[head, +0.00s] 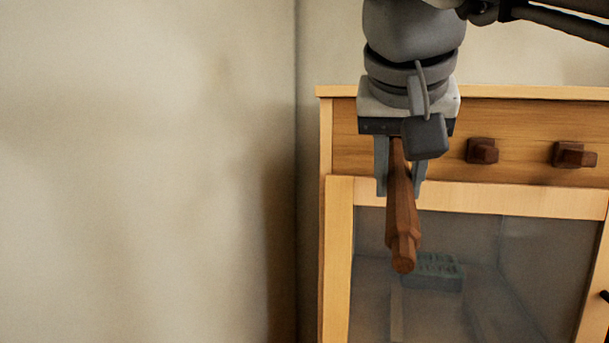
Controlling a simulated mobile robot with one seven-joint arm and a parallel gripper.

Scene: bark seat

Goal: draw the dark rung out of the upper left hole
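A dark brown rung (402,222) is between the two grey fingers of my gripper (401,188), in the right half of the head view. The fingers point down, one on each side of the rung, and look closed on it. The rung's thicker near part and blunt round end point toward the camera and slightly down, in front of the cabinet's glass door. Its far end is hidden behind my gripper. The upper left hole is not visible, so I cannot tell whether the far end is inside it or clear of it.
The wooden cabinet (337,240) has two more dark pegs, one (482,151) and another (573,155), sticking out of its upper panel right of my gripper. A greenish block (434,272) shows behind the glass. A bare wall (140,170) fills the left, with free room before it.

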